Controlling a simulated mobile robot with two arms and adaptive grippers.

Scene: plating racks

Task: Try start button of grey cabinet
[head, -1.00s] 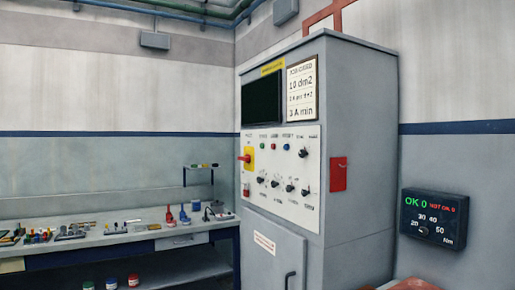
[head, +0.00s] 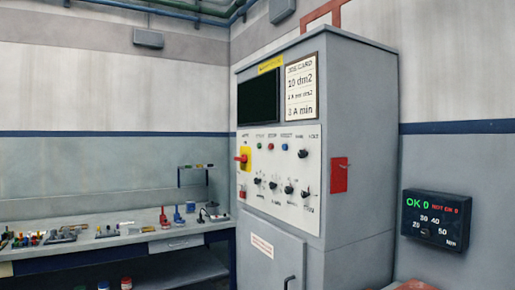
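The grey cabinet (head: 357,110) stands in the middle of the head view, its front facing left of me. A red switch on a yellow plate (head: 245,157) is at the panel's left, with several black knobs below. The dark screen (head: 258,99) above shows nothing. Neither gripper is in view.
A job card (head: 300,88) hangs beside the screen. A red box (head: 339,175) is on the cabinet's side. A workbench (head: 110,243) with small tools runs along the left wall. A dark meter reading "OK 0" (head: 436,220) is on the right wall.

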